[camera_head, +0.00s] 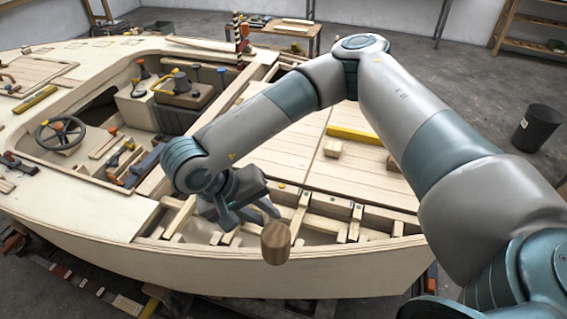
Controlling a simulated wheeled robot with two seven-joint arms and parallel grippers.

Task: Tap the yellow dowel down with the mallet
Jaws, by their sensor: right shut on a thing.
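My right gripper (252,215) is over the open framed bay at the near edge of the plywood hull (250,270). It is shut on the mallet, whose brown wooden head (275,243) hangs just in front of the fingers, by the hull's rim. The mallet's handle is mostly hidden by the gripper. A small yellow spot (282,186) shows on the framing beyond the gripper; it is too small to tell whether it is the yellow dowel. My left gripper is out of view.
Wooden ribs and cross pieces (330,222) divide the bay. A yellow bar (353,134) and a wooden block (333,148) lie on the deck. A steering wheel (60,134) and several tools sit at the left. A dark bin (537,128) stands on the floor at right.

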